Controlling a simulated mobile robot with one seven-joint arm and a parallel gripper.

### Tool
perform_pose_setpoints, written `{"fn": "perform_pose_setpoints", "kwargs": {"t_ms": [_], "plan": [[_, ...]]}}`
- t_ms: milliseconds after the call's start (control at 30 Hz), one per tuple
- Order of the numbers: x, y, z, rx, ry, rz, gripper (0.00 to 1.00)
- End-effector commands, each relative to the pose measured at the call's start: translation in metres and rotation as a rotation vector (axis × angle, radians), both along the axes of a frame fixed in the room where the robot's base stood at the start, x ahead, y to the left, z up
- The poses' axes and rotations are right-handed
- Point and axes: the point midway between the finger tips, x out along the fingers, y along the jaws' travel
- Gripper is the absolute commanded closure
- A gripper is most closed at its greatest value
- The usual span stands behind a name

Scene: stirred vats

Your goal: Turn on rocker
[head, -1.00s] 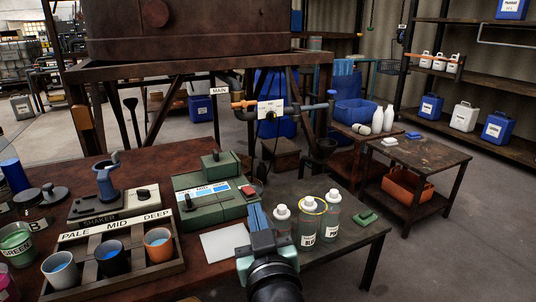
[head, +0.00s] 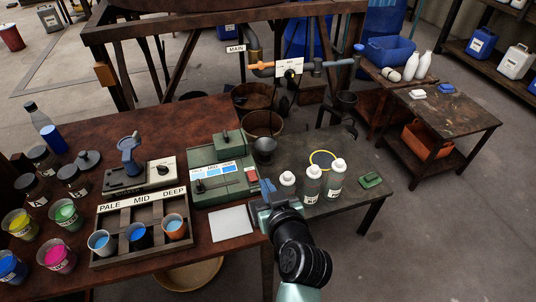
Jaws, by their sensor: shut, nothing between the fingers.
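A green box-shaped machine (head: 222,178) stands at the right end of the brown-red table, with a white and blue panel on its sloped front. A red rocker switch (head: 252,174) sits at the right end of that panel; which way it is tipped is too small to tell. My gripper (head: 267,187) has blue fingers, shut and empty. In the picture it is just right of and slightly below the red switch. I cannot tell whether it touches the machine.
Several white-capped bottles (head: 312,184) stand close right of my gripper. A shaker (head: 138,177) with a dark knob is to the left, behind a wooden rack (head: 141,246) of blue and orange cups. A pale plate (head: 232,223) lies in front of the machine.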

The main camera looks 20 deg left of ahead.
Motion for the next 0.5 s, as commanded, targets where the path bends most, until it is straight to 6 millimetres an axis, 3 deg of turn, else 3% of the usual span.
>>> {"fn": "perform_pose_setpoints", "kwargs": {"t_ms": [33, 500], "plan": [[-0.0027, 0.0014, 0.0072, -0.001, 0.013, 0.007, 1.00], [-0.0081, 0.0043, 0.0031, 0.001, 0.037, 0.022, 1.00]]}}
